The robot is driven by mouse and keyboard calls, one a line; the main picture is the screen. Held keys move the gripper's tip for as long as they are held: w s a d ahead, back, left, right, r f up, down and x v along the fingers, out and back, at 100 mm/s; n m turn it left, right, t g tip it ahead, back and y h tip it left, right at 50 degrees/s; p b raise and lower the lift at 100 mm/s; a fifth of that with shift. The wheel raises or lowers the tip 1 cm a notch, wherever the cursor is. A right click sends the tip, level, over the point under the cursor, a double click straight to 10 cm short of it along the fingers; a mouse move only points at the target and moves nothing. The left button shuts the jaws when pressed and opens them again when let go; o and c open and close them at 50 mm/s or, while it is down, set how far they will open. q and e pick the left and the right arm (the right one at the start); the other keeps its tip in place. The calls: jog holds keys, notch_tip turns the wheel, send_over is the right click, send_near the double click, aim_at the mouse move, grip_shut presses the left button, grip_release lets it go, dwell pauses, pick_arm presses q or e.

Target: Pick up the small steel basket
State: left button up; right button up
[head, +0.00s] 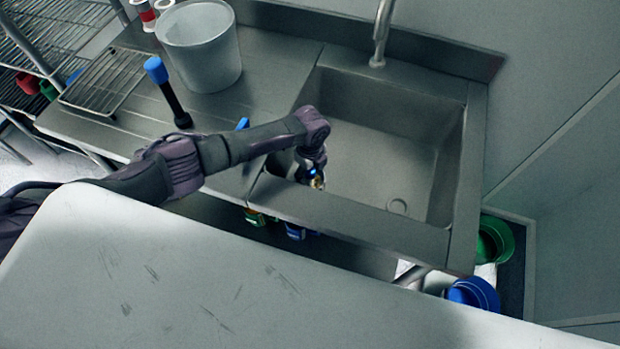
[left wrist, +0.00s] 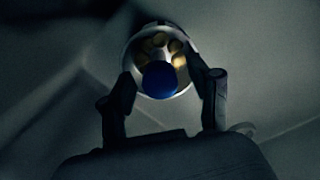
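The small steel basket (left wrist: 126,62) shows in the left wrist view as a round, pale metal rim. Inside it are a dark blue ball (left wrist: 160,79) and several yellowish pieces (left wrist: 175,47). The two fingers of my left gripper (left wrist: 164,66) stand on either side of the basket. I cannot tell whether they touch it. In the head view my left gripper (head: 313,178) points down at the front left of the sink, with a small golden spot near its tip. My arm hides much of the gripper there. My right gripper is not in view.
The sink (head: 385,160) is otherwise bare around its drain. A large grey bucket (head: 205,50), a blue-topped black rod (head: 168,92) and a wire rack (head: 105,80) stand on the counter at left. Green (head: 494,240) and blue (head: 472,294) containers sit low at right.

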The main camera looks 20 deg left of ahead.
pick_arm(q)
grip_shut()
